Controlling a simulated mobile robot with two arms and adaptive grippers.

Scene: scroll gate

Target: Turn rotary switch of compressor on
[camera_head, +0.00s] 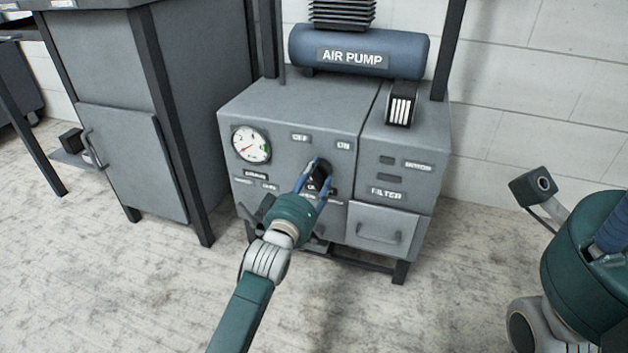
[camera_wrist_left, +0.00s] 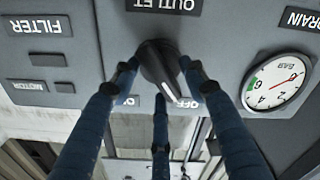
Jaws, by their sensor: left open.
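The compressor (camera_head: 290,108) is a grey cabinet with a blue air pump tank on top. Its rotary switch is a black knob (camera_head: 320,172), partly hidden by my left gripper (camera_head: 318,178) in the head view. In the left wrist view, upside down, the knob (camera_wrist_left: 158,65) shows a white pointer mark directed towards the OFF label (camera_wrist_left: 186,102). The left gripper (camera_wrist_left: 160,72) is open, its blue fingers spread around the knob; I cannot tell if they touch it. My right gripper (camera_head: 610,238) is partly in view at the right edge, its fingers mostly cut off.
A round gauge (camera_head: 251,145) is on the panel's left. A grey cabinet (camera_head: 140,160) stands to the left. The floor in front is clear.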

